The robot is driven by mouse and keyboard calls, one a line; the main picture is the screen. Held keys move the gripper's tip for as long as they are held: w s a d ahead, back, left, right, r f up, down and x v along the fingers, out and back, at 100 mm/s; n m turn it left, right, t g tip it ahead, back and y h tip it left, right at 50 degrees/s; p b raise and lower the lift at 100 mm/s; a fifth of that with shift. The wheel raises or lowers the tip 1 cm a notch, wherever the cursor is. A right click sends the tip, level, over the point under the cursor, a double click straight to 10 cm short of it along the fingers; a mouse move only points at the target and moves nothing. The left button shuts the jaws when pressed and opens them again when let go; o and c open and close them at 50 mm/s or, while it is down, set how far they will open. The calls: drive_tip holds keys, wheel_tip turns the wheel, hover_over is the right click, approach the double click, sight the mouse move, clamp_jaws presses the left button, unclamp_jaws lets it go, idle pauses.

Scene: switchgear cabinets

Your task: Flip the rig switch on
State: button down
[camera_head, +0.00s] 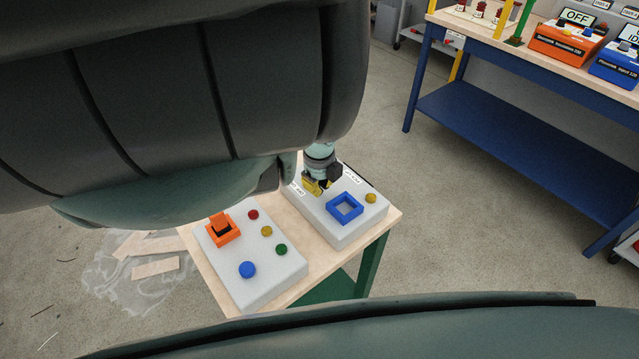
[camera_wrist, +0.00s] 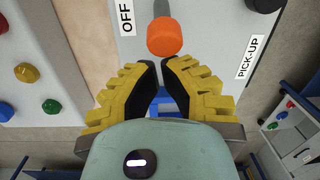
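An orange-red knob (camera_wrist: 164,36) on a dark stem shows in the wrist view, on a pale panel between the labels OFF (camera_wrist: 127,17) and PICK-UP (camera_wrist: 250,56). It appears to be the switch lever. My gripper (camera_wrist: 159,66) has yellow and black fingers, partly open with a narrow empty gap. The knob lies just beyond the fingertips; I cannot tell if they touch. In the head view my gripper (camera_head: 318,188) is over the back of the right grey box (camera_head: 330,228), where the knob is hidden.
A blue square frame (camera_head: 345,208) and a yellow button (camera_head: 371,198) sit on the same box. The left box (camera_head: 225,270) bears an orange rocker (camera_head: 221,228) and several coloured buttons. A blue workbench (camera_head: 520,130) with control boxes stands at the right, with open floor between.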

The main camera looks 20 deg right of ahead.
drive_tip(key=shift+w+a+r+g+b, duration=0.1)
drive_tip(key=shift+w+r+g+b, duration=0.25)
drive_tip(key=shift+g+b, duration=0.4)
idle(0.3)
